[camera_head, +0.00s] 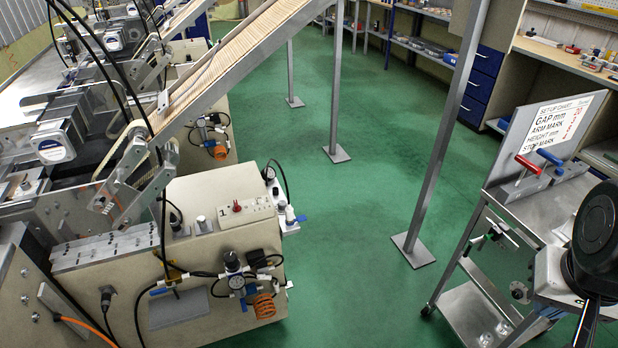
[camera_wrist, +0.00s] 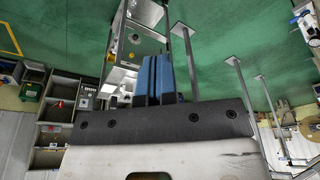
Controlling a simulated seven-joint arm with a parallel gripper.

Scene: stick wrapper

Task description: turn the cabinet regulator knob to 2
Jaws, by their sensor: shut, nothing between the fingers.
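The cream cabinet (camera_head: 175,235) stands at the lower left in the head view. On its front is an air regulator (camera_head: 235,282) with a dark top knob, a small round gauge and a coiled orange hose below. The number that the knob points to is too small to read. In the wrist view my gripper (camera_wrist: 153,62) shows its blue fingers together, with nothing between them. It is in front of the metal cart, far from the regulator.
A metal cart (camera_head: 480,305) with a set-up chart (camera_head: 563,122) and red and blue handled clamps stands at right. Steel posts (camera_head: 440,150) rise from the green floor (camera_head: 340,250) between cart and cabinet. A sloping conveyor (camera_head: 240,50) passes above the cabinet. Open floor lies between.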

